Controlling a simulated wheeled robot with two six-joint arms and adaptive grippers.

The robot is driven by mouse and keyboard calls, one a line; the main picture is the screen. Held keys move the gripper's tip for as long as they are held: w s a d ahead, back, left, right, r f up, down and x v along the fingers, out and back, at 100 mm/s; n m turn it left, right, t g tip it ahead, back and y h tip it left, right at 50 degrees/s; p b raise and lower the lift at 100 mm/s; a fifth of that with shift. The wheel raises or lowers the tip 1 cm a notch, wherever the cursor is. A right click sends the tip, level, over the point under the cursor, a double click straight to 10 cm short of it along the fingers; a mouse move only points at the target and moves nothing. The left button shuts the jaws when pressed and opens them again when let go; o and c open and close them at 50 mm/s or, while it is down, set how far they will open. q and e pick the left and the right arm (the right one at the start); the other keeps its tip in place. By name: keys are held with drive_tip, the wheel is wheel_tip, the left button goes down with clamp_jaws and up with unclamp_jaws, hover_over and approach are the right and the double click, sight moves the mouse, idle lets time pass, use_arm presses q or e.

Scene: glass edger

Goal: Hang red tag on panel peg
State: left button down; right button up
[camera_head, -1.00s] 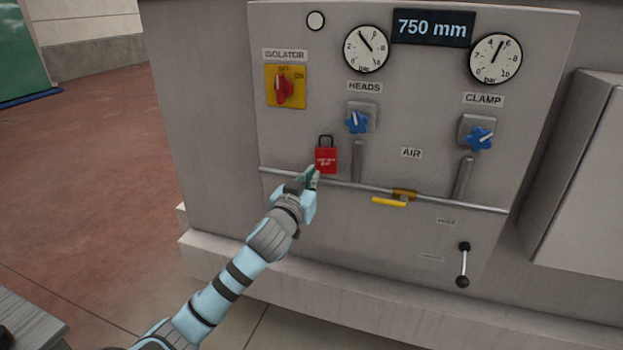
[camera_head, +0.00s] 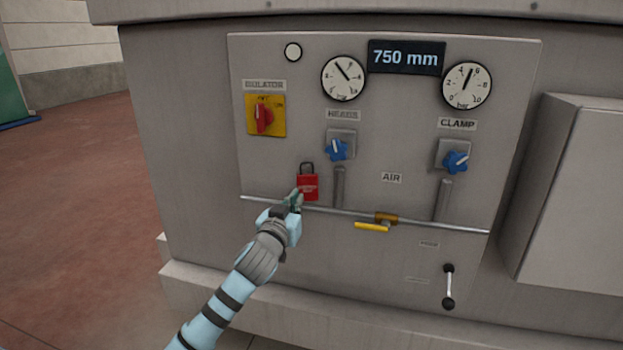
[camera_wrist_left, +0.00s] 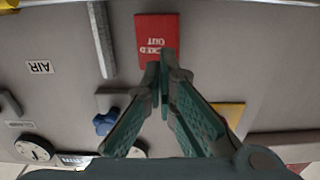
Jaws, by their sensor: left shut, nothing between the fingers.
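The red tag (camera_head: 308,188), with a dark loop at its top, is upright against the grey panel (camera_head: 420,190), below and right of the isolator switch. I cannot make out the peg behind the loop. In the left wrist view the tag (camera_wrist_left: 157,30) shows upside down with white lettering, just beyond the fingertips. My left gripper (camera_head: 296,197) is at the tag's lower left edge, its fingers shut with nothing between them. The wrist view shows its green-padded fingers (camera_wrist_left: 160,75) meeting at the tips, overlapping the tag's lower edge in the picture. My right gripper is not in view.
A thin metal pipe (camera_head: 435,222) with a yellow-handled valve (camera_head: 372,226) runs just below the tag. The blue HEADS knob (camera_head: 336,150) and a vertical grey tube (camera_head: 339,188) are right of it. The red isolator switch (camera_head: 263,118) is above left.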

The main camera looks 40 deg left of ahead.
sight(306, 187)
use_arm(q)
drive_tip(key=shift+x, duration=3.15)
drive_tip(key=shift+p+v, duration=0.45)
drive_tip(key=shift+v, duration=1.1)
drive_tip(key=shift+s+d, duration=0.1)
drive_tip(key=shift+s, duration=0.1)
drive_tip(key=p+v, duration=0.1)
drive_tip(key=v, duration=0.5)
drive_tip(key=shift+s+p, duration=0.3)
drive_tip(key=shift+p, duration=0.05)
drive_tip(key=shift+d, duration=0.1)
